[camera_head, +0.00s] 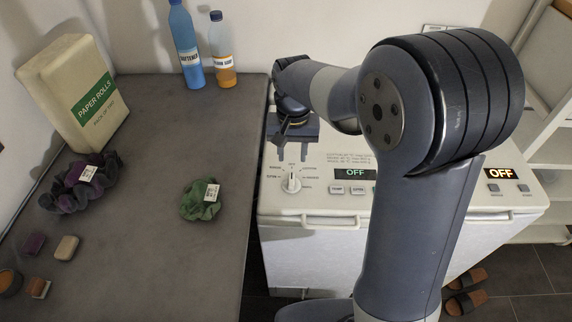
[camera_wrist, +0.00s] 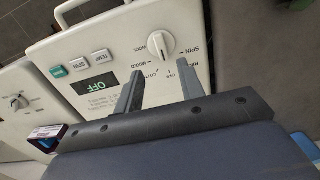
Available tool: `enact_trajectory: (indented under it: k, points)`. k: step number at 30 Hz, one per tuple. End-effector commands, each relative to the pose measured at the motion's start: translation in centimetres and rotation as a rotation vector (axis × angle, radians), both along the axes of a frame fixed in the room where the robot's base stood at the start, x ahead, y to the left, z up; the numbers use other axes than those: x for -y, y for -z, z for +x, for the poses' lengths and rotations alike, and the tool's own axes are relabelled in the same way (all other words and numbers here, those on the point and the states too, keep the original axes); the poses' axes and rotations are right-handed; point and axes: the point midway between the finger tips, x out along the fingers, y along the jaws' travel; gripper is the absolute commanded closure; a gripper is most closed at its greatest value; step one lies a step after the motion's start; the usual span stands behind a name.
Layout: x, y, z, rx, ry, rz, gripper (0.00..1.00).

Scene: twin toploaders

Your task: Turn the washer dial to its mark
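The washer dial (camera_head: 291,182) is a round white knob with a raised grip, at the left of the near machine's white panel. Printed labels, including cotton, mixed, wool and spin, ring the dial (camera_wrist: 161,44) in the wrist view. Which label its pointer meets, and which is the mark, I cannot tell. My gripper (camera_head: 294,146) is above and behind the dial in the head view. In the wrist view my gripper (camera_wrist: 158,78) has its two fingers apart with nothing between them, and the dial lies beyond the fingertips, apart from them.
A green OFF display (camera_head: 355,174) and buttons sit right of the dial. A dark counter (camera_head: 150,230) at left bears bottles, a paper-rolls pack (camera_head: 75,95) and scrunchies. My arm hides part of the panels.

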Motion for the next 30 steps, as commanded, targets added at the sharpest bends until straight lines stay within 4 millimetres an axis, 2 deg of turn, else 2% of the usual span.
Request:
enact_trajectory:
  k: [5, 15, 18, 24, 30]
  points:
    - [-0.1, 1.7, 0.1, -0.005, 0.001, -0.002, 0.63]
    - [0.0, 8.0, 0.0, -0.007, 0.001, -0.002, 0.63]
    - [0.0, 9.3, 0.0, -0.005, 0.001, -0.002, 0.63]
    - [-0.1, 10.7, 0.0, -0.002, 0.001, 0.0, 0.63]
    - [-0.1, 10.8, 0.0, -0.001, 0.001, 0.0, 0.63]
